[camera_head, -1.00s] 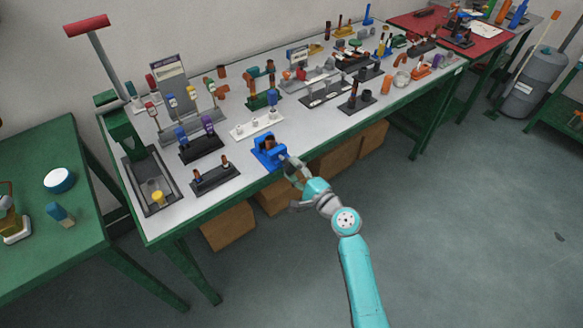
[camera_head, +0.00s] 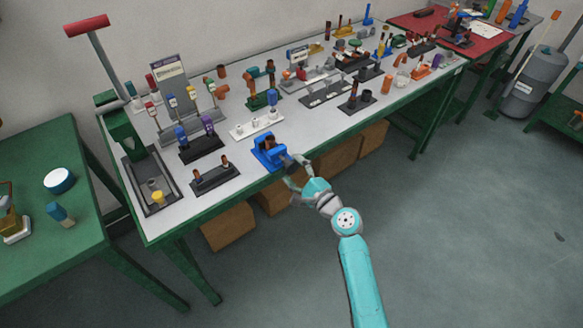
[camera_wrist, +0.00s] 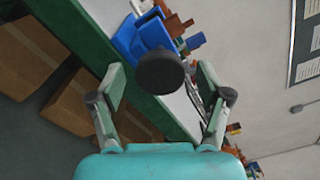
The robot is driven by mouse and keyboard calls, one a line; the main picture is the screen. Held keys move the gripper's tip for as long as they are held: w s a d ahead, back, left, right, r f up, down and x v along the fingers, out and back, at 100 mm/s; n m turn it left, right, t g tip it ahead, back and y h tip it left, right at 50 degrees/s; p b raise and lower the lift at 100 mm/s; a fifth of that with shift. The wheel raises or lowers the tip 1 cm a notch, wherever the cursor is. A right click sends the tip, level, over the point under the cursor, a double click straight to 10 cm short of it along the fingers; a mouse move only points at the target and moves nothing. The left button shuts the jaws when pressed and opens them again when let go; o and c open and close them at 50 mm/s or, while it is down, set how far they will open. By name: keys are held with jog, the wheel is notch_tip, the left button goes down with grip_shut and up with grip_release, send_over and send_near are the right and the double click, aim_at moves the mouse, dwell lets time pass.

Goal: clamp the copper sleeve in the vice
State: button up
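The blue vice (camera_head: 268,152) stands at the front edge of the grey-topped bench. A small brown, copper-like piece (camera_head: 269,143) shows at its jaws, probably the sleeve; whether the jaws touch it cannot be told. In the wrist view the vice (camera_wrist: 144,36) lies ahead, with its dark round handle knob (camera_wrist: 160,73) facing me. My gripper (camera_head: 296,174) is at the handle side of the vice, off the bench's front edge. Its two fingers are spread on either side of the knob in the wrist view, with visible gaps, holding nothing.
Left of the vice is a black stand with brown pegs (camera_head: 214,179); behind it is a white holder (camera_head: 257,125). More fittings crowd the bench. Cardboard boxes (camera_head: 229,226) are under the bench. The floor (camera_head: 450,220) to the right is clear.

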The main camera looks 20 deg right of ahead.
jog(key=shift+n, duration=0.3)
jog(key=n, duration=0.5)
dwell(0.4)
jog(key=c, duration=1.2)
jog(key=shift+m, duration=1.4)
